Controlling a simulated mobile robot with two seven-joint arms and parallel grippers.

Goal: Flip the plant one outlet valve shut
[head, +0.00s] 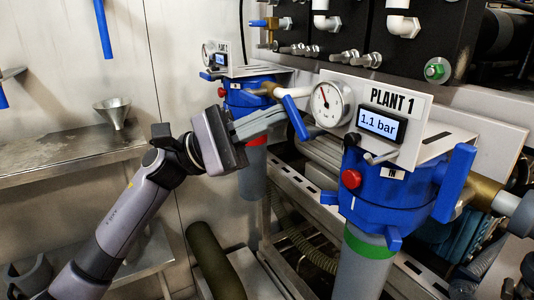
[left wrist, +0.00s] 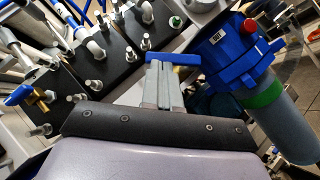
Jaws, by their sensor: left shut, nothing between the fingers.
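The Plant 1 unit (head: 385,200) is a blue filter housing with a gauge panel (head: 410,105) reading 1.1 bar. In the left wrist view the fingertips (left wrist: 158,66) lie against or just before that lever (left wrist: 173,58); contact is unclear. My right gripper is out of view.
A second similar blue unit (head: 250,98) stands behind to the left. Black panels with fittings (head: 340,35) are above. A steel shelf with a funnel (head: 113,112) is at the left. A red button (head: 350,179) sits on the Plant 1 housing.

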